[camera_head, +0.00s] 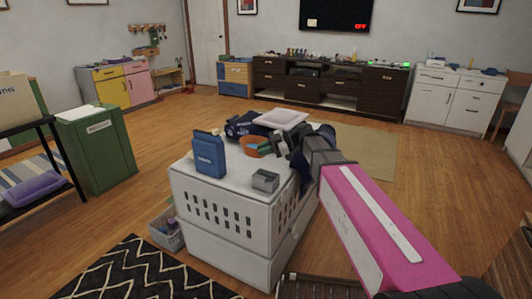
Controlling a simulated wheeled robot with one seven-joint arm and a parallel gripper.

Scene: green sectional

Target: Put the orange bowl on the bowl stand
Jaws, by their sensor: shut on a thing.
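The orange bowl (248,152) is at the middle of the white slotted cabinet's top, with a bluish inside. My gripper (266,149) reaches in from the right and is shut on the bowl's right rim. The fingers partly cover the bowl. I cannot tell whether the bowl touches the cabinet top or is slightly lifted. A small grey block-like piece (265,181), perhaps the bowl stand, sits near the front right edge of the top, with nothing on it.
On the white cabinet (212,182), a blue box (209,155) stands upright at left. A dark blue item (243,125) and a pale cushion-like item (281,118) lie behind the bowl. A green cabinet (98,150) stands at left. Wooden floor (170,120) lies open behind.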

